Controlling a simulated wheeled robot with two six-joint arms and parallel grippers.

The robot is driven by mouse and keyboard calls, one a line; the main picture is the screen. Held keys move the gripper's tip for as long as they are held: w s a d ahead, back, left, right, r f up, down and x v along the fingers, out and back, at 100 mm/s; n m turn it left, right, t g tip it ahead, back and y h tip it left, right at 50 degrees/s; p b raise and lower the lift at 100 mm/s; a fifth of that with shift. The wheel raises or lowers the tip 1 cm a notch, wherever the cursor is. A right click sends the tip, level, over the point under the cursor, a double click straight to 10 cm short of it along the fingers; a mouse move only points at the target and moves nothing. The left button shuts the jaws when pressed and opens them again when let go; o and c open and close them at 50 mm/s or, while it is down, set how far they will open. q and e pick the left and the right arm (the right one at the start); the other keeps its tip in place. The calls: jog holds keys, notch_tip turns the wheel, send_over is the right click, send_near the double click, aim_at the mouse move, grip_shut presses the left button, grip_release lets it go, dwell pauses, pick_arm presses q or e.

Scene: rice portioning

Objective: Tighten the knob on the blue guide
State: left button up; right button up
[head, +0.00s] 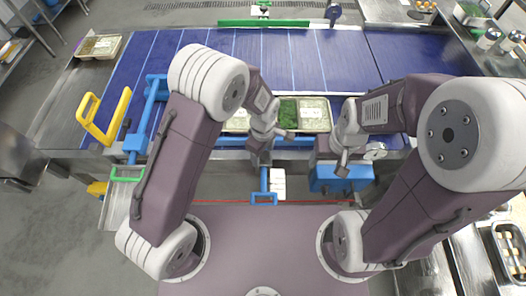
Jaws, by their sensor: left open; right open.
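The blue guide (222,140) runs as a rail along the near edge of the dark blue conveyor, partly hidden by my arms. A small pale round part (375,151), which may be its knob, sits just right of my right gripper (342,167). My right gripper is open and empty, pointing down in front of the rail above a blue box (350,180). My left gripper (262,157) is open and empty over the near conveyor edge. A blue handle with a white block (278,184) hangs below it. I cannot tell whether either gripper touches anything.
Trays with green and pale food (313,113) lie on the conveyor (290,60) behind my grippers. A green bar (275,23) crosses the far end.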

pick_arm(q)
jog(key=shift+w+d, duration=0.1)
jog(key=shift+w, duration=0.1)
jog(key=shift+f, duration=0.1)
jog(key=c, duration=1.4)
jog(key=shift+o, duration=0.2)
